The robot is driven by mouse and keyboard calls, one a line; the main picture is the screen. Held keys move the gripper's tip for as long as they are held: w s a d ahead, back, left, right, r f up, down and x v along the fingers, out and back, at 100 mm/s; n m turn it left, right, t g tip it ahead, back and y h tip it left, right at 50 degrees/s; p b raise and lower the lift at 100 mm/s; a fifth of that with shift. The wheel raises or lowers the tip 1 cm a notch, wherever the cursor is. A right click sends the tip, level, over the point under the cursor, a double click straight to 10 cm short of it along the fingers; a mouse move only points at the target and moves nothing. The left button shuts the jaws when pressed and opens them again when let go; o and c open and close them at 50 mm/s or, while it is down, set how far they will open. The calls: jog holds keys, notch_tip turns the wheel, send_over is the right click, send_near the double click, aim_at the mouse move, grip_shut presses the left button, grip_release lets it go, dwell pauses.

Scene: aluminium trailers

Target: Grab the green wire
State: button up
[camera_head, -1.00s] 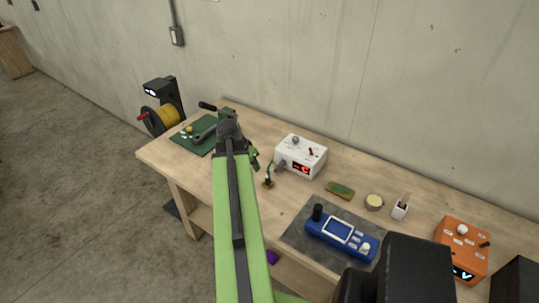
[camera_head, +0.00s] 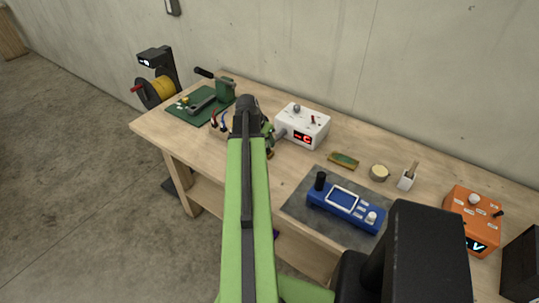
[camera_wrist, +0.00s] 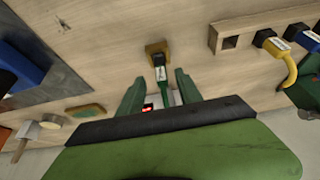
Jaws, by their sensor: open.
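The green wire (camera_wrist: 167,96) shows in the wrist view between my gripper's two green fingers. It comes from a dark plug with a white label (camera_wrist: 159,72) seated in a small brown block (camera_wrist: 156,48) on the bench. My gripper (camera_wrist: 159,78) is open, with one finger on each side of the wire and plug; I cannot tell if either touches. In the head view, my gripper (camera_head: 268,132) is beside the white box with a red display (camera_head: 302,127), and the wire is mostly hidden behind it.
A wooden holder (camera_wrist: 230,37) and plugs with yellow (camera_wrist: 288,70) and blue wires are at the right in the wrist view. In the head view, a blue meter (camera_head: 345,207) lies on a grey mat, and a green board with a vise (camera_head: 200,105) stands at the left.

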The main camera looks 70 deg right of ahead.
aim_at(267, 144)
jog(key=shift+d+f, duration=0.1)
jog(key=b+x, duration=0.4)
jog(key=x, duration=0.1)
jog(key=shift+f+b, duration=0.2)
jog(key=shift+b, duration=0.2)
jog(key=shift+r, duration=0.2)
jog(key=shift+c, duration=0.3)
grip_shut()
